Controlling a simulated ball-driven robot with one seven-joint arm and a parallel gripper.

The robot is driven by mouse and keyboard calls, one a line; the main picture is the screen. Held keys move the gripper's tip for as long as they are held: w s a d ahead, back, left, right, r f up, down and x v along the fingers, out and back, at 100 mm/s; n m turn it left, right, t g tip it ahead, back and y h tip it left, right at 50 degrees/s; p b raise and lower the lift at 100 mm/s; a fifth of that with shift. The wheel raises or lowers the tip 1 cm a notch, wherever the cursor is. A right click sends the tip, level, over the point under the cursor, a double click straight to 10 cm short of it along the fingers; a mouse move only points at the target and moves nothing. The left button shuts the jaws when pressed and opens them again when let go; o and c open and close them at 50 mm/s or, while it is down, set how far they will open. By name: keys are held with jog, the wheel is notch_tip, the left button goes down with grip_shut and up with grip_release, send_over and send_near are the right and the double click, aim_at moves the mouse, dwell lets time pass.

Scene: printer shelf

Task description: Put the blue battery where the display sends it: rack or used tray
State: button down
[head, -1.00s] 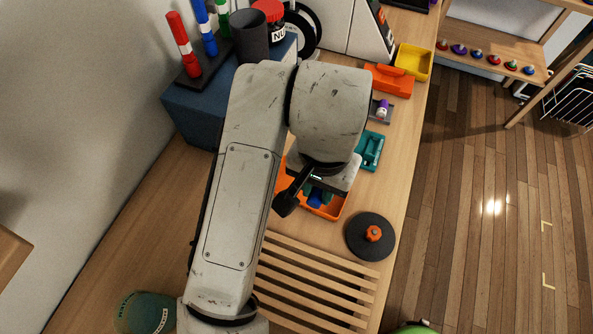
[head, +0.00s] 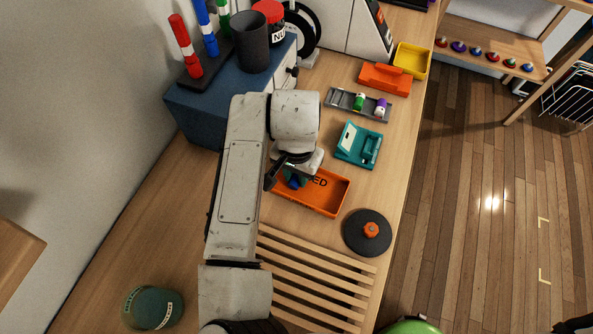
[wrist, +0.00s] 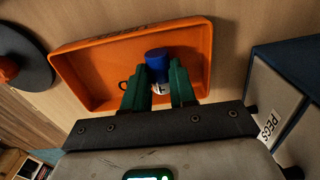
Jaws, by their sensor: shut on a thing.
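My gripper (head: 294,181) is shut on the blue battery (wrist: 157,58) at the left end of the orange used tray (head: 322,205). In the wrist view the battery is between my two green fingers, over the tray floor (wrist: 115,72). I cannot tell if it touches the floor. The grey rack (head: 340,98) holds a green battery (head: 359,101) and a purple-topped one (head: 380,106), with open room at its left. A teal device (head: 368,150) with a pale panel stands between rack and tray; its reading is too small to tell.
A black disc with an orange knob (head: 367,232) lies right of a slatted wooden board (head: 315,275). An orange container (head: 385,79) and a yellow bin (head: 412,61) stand behind the rack. A blue cabinet (head: 215,112) stands at the left.

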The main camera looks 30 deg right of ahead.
aim_at(296, 177)
jog(key=shift+f, duration=0.3)
jog(key=c, duration=0.9)
grip_release()
notch_tip(296, 177, up, 13)
jog(key=shift+f+b, duration=0.15)
jog(key=shift+b, duration=0.15)
